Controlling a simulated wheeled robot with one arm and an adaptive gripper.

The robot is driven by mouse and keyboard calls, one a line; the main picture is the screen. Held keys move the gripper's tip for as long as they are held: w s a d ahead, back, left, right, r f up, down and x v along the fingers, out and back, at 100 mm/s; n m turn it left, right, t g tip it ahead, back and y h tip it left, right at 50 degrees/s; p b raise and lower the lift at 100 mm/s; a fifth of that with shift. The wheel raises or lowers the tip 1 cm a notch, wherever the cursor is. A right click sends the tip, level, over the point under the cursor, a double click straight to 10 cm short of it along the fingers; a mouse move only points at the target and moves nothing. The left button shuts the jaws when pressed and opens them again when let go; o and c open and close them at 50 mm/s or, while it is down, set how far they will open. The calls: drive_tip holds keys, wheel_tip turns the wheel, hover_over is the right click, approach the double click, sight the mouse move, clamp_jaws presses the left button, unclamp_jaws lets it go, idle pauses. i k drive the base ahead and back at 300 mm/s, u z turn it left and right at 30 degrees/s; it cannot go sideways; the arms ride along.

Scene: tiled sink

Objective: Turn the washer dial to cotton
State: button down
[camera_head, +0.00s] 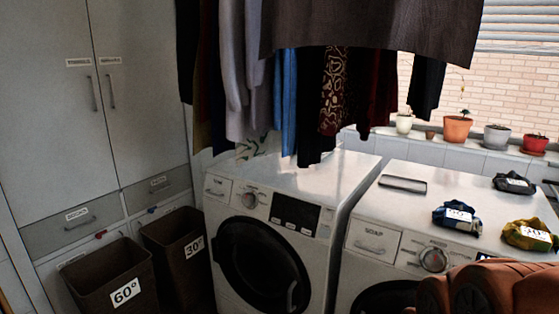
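Two white front-loading machines stand side by side. The right machine (440,205) has a drawer marked SOAP (373,240) and a round silver dial (433,260) with small labels around it, too small to read for certain. The left machine (350,165) has a smaller silver dial (250,200) beside a dark display (296,213). I cannot read which setting either dial points to. My gripper's fingers do not show. Rounded rust-brown parts at the bottom right look like my arm; they cover the right end of the right machine's front.
Folded bundles with number labels, one blue (457,216), one yellow (530,236) and one dark (513,183), lie on the right machine near a flat tray (403,184). Clothes (330,85) hang above. Brown bins (110,275) stand at left. Potted plants (458,128) line the sill.

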sight(434, 261)
drive_tip(key=z, duration=0.6)
drive_tip(key=k, duration=0.45)
drive_tip(key=u, duration=1.3)
drive_tip(key=i, duration=0.7)
drive_tip(key=z, duration=0.55)
